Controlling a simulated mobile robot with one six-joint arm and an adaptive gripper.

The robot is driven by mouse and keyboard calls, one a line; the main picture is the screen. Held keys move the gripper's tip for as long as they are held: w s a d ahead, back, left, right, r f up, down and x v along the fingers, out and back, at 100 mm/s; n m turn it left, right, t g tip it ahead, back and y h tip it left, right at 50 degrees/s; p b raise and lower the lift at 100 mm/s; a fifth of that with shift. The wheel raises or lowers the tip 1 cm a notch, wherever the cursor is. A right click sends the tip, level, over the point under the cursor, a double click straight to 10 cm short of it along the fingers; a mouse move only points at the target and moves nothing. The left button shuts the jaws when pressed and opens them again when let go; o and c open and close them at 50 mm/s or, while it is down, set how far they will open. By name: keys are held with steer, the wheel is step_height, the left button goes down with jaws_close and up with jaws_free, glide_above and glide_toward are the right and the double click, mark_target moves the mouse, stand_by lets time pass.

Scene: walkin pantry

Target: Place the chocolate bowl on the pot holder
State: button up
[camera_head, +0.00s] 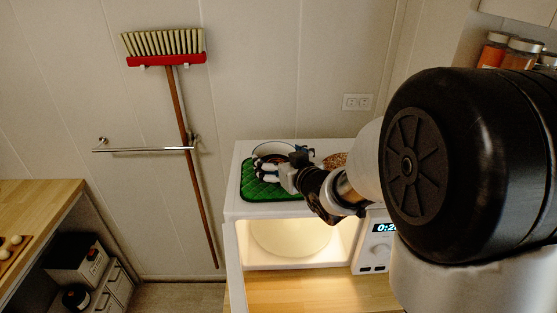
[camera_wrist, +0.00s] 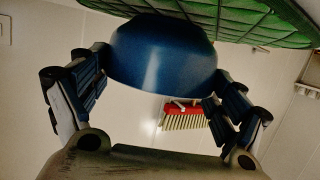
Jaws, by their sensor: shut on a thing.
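The chocolate bowl (camera_head: 272,148) is round, with a pale rim and a dark inside in the head view. In the wrist view the bowl (camera_wrist: 165,55) shows its dark blue outside between the two fingers. My gripper (camera_head: 268,168) is shut on the bowl. The green quilted pot holder (camera_head: 258,191) lies on top of the white microwave, under the bowl and gripper in the head view. The pot holder (camera_wrist: 265,22) also shows at the top of the wrist view, beyond the bowl. I cannot tell whether the bowl touches it.
The white microwave (camera_head: 232,212) has its lit chamber open. A brown-filled item (camera_head: 336,160) stands on its top, right of the pot holder, partly hidden by my arm. A red broom (camera_head: 166,60) hangs on the wall. Spice jars (camera_head: 495,50) stand upper right. A wooden counter (camera_head: 35,205) is at left.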

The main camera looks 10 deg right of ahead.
steer(key=shift+f, duration=0.1)
steer(key=o, duration=1.1)
steer(key=shift+f, duration=0.1)
